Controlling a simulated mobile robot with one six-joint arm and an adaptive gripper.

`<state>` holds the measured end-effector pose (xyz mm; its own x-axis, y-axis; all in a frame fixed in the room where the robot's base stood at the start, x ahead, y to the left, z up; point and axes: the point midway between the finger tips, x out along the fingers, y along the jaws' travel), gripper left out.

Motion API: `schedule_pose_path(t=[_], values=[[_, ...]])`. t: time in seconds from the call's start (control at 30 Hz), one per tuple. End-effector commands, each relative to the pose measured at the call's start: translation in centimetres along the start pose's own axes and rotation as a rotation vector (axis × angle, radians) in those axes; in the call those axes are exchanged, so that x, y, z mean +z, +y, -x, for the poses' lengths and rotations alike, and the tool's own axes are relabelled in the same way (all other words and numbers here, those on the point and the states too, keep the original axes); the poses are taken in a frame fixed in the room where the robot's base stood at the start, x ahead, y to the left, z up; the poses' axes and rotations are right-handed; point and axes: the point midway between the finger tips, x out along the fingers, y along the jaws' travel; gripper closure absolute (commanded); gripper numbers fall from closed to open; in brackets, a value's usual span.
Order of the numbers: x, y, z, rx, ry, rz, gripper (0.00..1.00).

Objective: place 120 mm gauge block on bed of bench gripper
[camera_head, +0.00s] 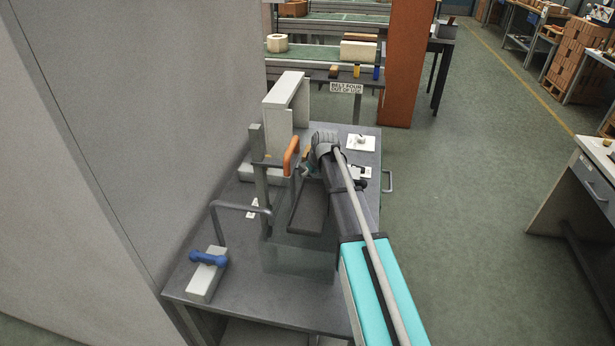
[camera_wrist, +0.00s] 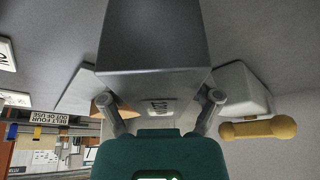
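My gripper (camera_head: 308,168) is over the far half of the grey workbench, at the end of the arm reaching in from the lower right. In the wrist view my gripper (camera_wrist: 160,108) has a finger on each side of a long grey block (camera_wrist: 150,40) marked 120, the gauge block. In the head view the block (camera_head: 309,208) extends from my gripper toward the viewer, above the bench. An upright grey post (camera_head: 259,185) stands left of it, near an orange handle (camera_head: 291,155). Which part is the bench gripper's bed is unclear; contact below the block is hidden.
The workbench (camera_head: 270,315) has free room at its front. A blue dumbbell-shaped handle (camera_head: 208,258) tops a pale block at left, near a bent grey bar (camera_head: 240,209). A tall white bracket (camera_head: 287,100) stands behind. A wall (camera_head: 130,130) borders the left side.

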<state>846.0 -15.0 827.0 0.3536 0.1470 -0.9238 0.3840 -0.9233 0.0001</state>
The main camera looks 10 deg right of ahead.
Motion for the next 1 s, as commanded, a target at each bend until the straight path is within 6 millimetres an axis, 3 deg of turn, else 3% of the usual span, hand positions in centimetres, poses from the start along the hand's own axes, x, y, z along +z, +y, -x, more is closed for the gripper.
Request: schedule_pose_path(t=[0.57,1.0], values=[[-0.1,0.1,0.4,0.000,0.000,-0.001,0.09],[-0.2,0.1,3.6,0.000,0.000,-0.002,0.09]])
